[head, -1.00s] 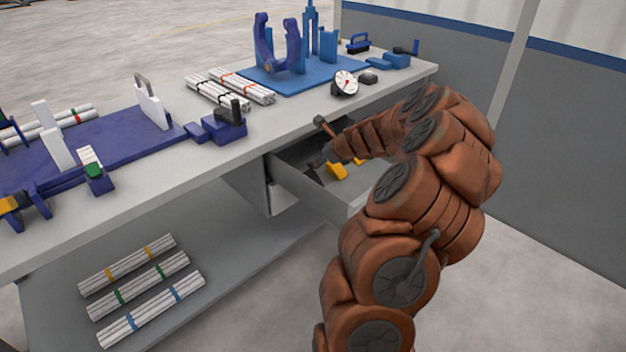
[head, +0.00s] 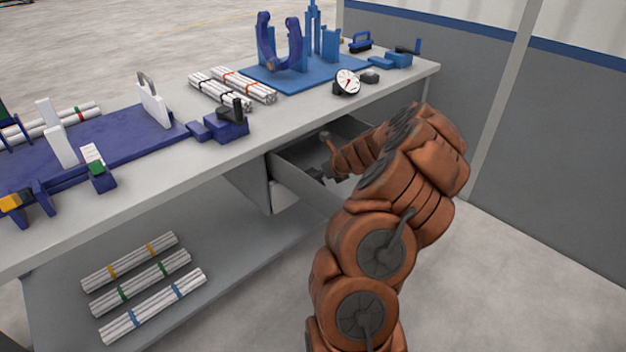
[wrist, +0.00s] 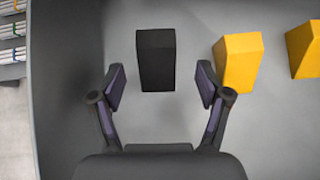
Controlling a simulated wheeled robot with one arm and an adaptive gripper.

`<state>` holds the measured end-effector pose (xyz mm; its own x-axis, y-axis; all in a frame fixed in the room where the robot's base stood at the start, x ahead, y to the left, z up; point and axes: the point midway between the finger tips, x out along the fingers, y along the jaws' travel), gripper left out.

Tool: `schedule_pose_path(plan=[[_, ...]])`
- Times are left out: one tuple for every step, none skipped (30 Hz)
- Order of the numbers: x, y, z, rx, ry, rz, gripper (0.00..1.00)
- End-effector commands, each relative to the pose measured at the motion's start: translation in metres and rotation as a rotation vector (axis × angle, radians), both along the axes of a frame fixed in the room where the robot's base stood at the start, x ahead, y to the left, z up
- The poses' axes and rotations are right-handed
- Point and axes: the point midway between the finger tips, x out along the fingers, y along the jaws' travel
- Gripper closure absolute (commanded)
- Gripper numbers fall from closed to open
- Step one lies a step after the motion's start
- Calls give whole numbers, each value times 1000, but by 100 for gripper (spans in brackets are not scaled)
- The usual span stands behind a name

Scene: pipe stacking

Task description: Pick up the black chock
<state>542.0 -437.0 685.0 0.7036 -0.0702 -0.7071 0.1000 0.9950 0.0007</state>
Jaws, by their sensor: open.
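The black chock (wrist: 156,60) lies on the grey drawer floor in the wrist view. It sits just beyond and between the fingertips of my gripper (wrist: 161,88), with a gap on both sides. My gripper is open and empty, its two purple-padded fingers spread apart. In the head view my gripper (head: 320,175) reaches into the open drawer (head: 290,182) under the bench top. The black chock cannot be made out in the head view.
Two yellow chocks (wrist: 238,62) (wrist: 305,48) lie to the right of the black one. The drawer's left wall (wrist: 45,90) is close to my left finger. The bench top (head: 310,115) with a dial gauge (head: 347,82) overhangs the drawer's back.

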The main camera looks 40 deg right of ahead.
Motion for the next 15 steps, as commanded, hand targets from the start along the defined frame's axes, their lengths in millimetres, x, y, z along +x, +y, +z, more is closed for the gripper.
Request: schedule_pose_path(plan=[[5, 2, -6, 2, 1, 3, 24], [8, 3, -9, 2, 1, 3, 24], [12, 4, -12, 2, 1, 4, 24], [15, 4, -14, 2, 1, 3, 24], [17, 4, -16, 1, 0, 3, 24], [20, 3, -19, 0, 0, 3, 24], [22, 2, -21, 0, -1, 1, 24], [24, 1, -23, -1, -1, 1, 24], [26, 1, -25, -2, -1, 1, 24], [28, 1, -26, -2, 0, 1, 24], [29, 1, -27, -2, 0, 1, 24], [30, 1, -28, -2, 1, 1, 24], [30, 1, -29, -2, 1, 1, 24], [30, 1, -29, -2, 1, 1, 24], [31, 1, -30, -2, 1, 1, 24]])
